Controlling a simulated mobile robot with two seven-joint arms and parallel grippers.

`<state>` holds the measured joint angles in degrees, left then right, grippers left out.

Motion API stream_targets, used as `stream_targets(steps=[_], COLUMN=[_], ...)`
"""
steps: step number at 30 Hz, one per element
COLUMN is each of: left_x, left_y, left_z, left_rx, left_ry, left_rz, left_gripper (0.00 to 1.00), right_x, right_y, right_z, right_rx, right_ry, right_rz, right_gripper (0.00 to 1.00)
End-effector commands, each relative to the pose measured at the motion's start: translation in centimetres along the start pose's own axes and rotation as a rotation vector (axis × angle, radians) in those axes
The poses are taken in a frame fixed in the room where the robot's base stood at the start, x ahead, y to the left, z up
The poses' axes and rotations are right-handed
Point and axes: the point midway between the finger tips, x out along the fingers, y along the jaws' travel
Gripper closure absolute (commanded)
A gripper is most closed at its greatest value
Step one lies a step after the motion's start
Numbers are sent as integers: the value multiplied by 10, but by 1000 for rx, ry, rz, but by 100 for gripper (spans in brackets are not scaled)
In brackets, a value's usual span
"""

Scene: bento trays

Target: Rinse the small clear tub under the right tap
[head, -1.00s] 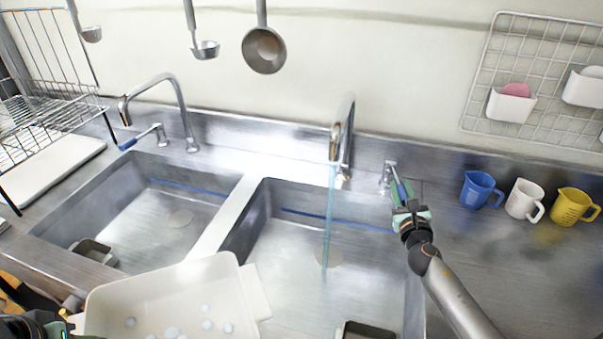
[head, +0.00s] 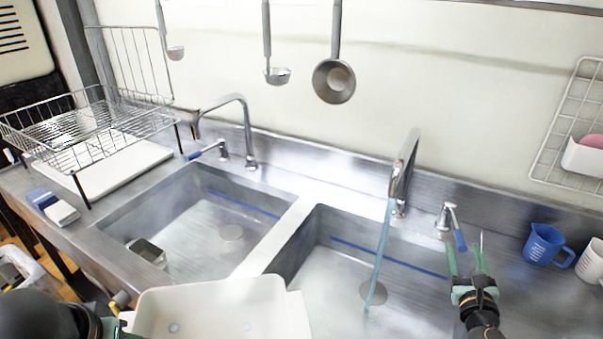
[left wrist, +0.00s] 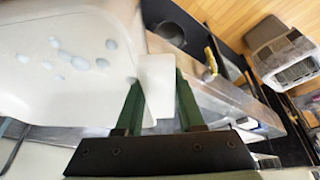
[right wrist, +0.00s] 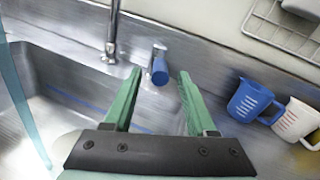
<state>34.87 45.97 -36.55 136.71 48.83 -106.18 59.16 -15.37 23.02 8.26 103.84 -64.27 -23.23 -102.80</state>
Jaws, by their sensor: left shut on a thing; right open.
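An off-white tub (head: 150,310) with side handles is at the front of the sinks, near the divider. Several pale round spots show inside it. My left gripper (left wrist: 157,95) is shut on one handle of the tub; in the head view this grip is mostly hidden. The right tap (head: 404,165) is running, and a stream of water (head: 379,250) falls into the right sink (head: 335,275), clear of the tub. My right gripper (head: 467,258) is open and empty just in front of the blue-tipped tap lever (head: 459,238), which also shows between its fingers in the right wrist view (right wrist: 159,70).
The left sink (head: 190,235) holds a small grey container (head: 147,251). A wire dish rack (head: 85,130) stands at the far left. A blue jug (head: 544,244) and a white jug (head: 592,262) stand right of my right gripper. Ladles hang on the wall.

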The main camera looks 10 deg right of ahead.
Motion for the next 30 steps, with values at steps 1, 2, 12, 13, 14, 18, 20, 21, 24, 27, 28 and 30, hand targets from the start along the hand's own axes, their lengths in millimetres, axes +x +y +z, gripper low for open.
stream_targets(steps=[1,2,12,13,14,18,20,21,24,27,28,30], left_x=[1,1,5,6,6,5,5,5,5,5,5,5], left_y=[0,0,0,0,0,0,0,0,0,0,0,0], left_z=[0,0,2,2,2,2,2,2,2,2,2,2], left_rx=[0,0,0,0,0,-1,0,0,-1,0,0,0], left_ry=[1,1,1,1,1,1,1,1,1,1,1,1], left_rz=[1,1,1,1,1,1,1,1,1,1,1,1], left_gripper=[100,100,100,100,100,100,100,100,100,100,100,100], right_x=[-11,-17,-56,-57,-58,-59,-59,-59,-59,-58,-58,-58], right_y=[0,0,0,0,0,0,0,0,0,0,0,0], right_z=[-2,-2,-1,-1,0,0,0,0,0,0,0,0], right_rx=[0,1,1,1,1,1,1,1,1,1,1,1], right_ry=[3,2,1,1,0,-1,-1,0,0,0,0,0], right_rz=[0,-1,-1,-1,-1,-1,-1,-1,-1,-1,-1,-1], right_gripper=[43,43,43,43,43,43,43,43,43,43,43,43])
